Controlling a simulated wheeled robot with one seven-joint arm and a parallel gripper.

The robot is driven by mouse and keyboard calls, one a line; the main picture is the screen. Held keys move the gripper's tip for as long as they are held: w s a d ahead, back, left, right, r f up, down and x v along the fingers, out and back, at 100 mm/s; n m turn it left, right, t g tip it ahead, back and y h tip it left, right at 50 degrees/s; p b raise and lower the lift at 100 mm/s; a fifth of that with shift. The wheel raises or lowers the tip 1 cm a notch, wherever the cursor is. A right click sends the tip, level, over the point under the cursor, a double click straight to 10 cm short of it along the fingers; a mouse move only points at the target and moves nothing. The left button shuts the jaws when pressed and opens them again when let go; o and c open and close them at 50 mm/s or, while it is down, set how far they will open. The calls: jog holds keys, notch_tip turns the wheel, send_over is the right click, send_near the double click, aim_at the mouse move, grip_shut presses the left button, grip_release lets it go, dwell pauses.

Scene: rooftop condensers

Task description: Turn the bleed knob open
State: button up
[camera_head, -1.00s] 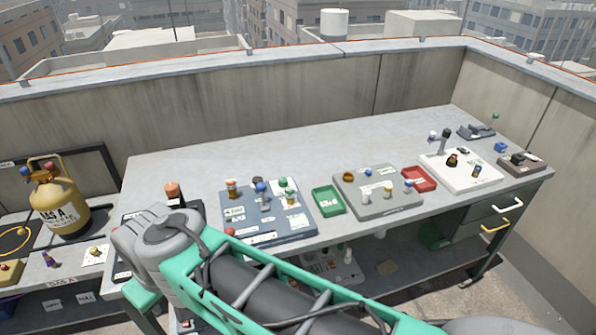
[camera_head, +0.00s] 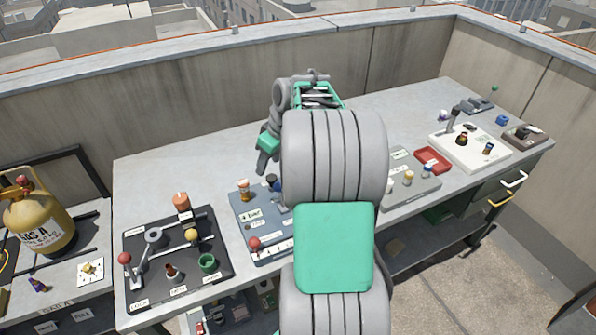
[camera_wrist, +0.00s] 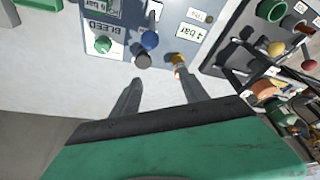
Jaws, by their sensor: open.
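The bleed knob is a green knob (camera_wrist: 102,44) beside the upside-down BLEED label on the blue-grey panel (camera_wrist: 205,38) in the wrist view. In the head view my arm hides that knob and the right part of the panel (camera_head: 255,233). A blue-topped knob (camera_wrist: 149,40), a dark grey knob (camera_wrist: 142,61) and a brass fitting (camera_wrist: 179,60) stand near it. My gripper (camera_wrist: 157,80) is open and empty. Its fingers point towards the panel's far edge, right of the green knob in the wrist view. In the head view my gripper (camera_head: 263,160) hangs over the bench behind the panel.
A black panel (camera_head: 142,290) with a lever, a red ball and a green cup lies left. A grey panel (camera_head: 425,187), a red tray (camera_head: 433,161) and a white panel (camera_head: 480,157) lie right. The bench top (camera_head: 180,170) is clear behind the panels.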

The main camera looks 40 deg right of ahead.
jog(key=s+d+f, duration=0.2)
jog(key=d+f, duration=0.3)
jog(key=d, duration=0.7)
jog(key=shift+n+t, duration=0.4)
jog(key=p+x, duration=0.2)
jog(key=x, duration=0.5)
jog(key=shift+f, duration=0.4)
grip_shut()
